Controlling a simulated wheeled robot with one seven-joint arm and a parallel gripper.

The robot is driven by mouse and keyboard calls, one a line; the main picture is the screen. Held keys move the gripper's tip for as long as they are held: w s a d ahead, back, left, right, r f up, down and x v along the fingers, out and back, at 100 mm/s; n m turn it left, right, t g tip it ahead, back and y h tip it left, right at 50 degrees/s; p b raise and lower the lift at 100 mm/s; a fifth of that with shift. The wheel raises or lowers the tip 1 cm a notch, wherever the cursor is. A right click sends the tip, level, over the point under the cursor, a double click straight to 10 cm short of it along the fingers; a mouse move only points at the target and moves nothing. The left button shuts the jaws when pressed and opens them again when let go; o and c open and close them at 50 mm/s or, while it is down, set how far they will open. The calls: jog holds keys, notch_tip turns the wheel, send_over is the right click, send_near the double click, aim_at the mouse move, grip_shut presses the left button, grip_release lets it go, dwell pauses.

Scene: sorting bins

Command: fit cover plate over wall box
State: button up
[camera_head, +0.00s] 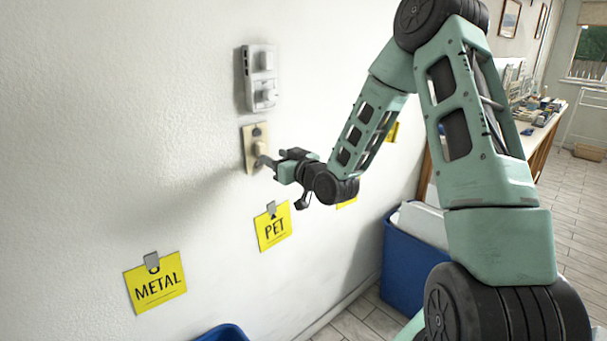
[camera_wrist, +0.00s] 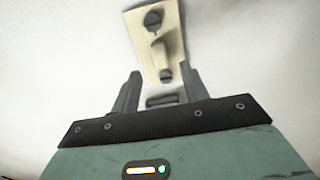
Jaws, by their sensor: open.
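A beige cover plate (camera_head: 249,150) is on the white wall, at or very near its surface; a small gap cannot be ruled out. In the wrist view the plate (camera_wrist: 153,42) looks slightly tilted, with a round dark fitting near its top, a raised ridge and a smaller dark spot lower down. No wall box shows behind the plate. My gripper (camera_head: 265,162) points at the plate's lower right part. In the wrist view its two fingers (camera_wrist: 162,86) stand apart on either side of the plate's lower end. Whether they touch it is unclear.
A grey-white double switch unit (camera_head: 260,78) is on the wall just above the plate. Yellow METAL (camera_head: 156,283) and PET (camera_head: 273,227) signs hang below. Blue bins (camera_head: 405,262) stand on the floor along the wall. A cluttered workbench (camera_head: 540,130) is further back.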

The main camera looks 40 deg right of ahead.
jog(key=s+p, duration=1.2)
jog(key=p, duration=0.2)
jog(key=shift+s+d, duration=0.2)
jog(key=shift+s, duration=0.05)
